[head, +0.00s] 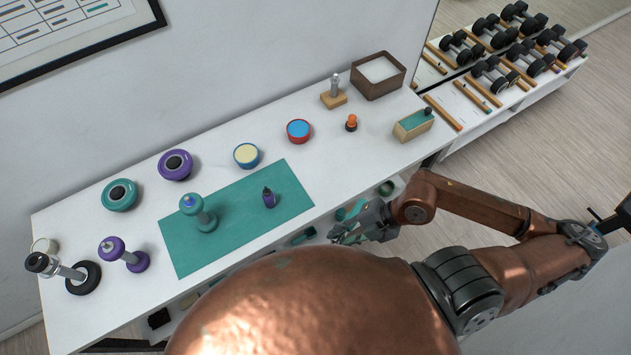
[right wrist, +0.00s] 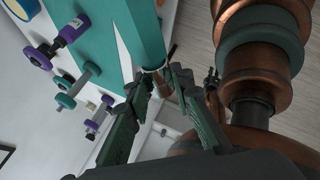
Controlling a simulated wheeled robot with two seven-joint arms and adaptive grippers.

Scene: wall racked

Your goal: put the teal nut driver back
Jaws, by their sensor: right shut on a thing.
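My right gripper (head: 345,236) is low at the front edge of the white table. In the right wrist view its fingers (right wrist: 158,82) close on a teal, faceted bar, which I take as the teal nut driver (right wrist: 147,32). The bar runs away from the fingertips, and its far end is cut off by the frame. In the head view the held piece is small and partly hidden by the gripper. A wooden block with a teal top (head: 413,124) and a dark piece on it stands at the table's right end. My left gripper is out of view.
The table (head: 225,135) holds a teal mat (head: 235,240) with a teal dumbbell-shaped piece (head: 205,222) and a purple piece (head: 269,198). Round tins, discs, dumbbells and an open brown box (head: 378,75) stand around. A dumbbell rack (head: 500,75) is at upper right.

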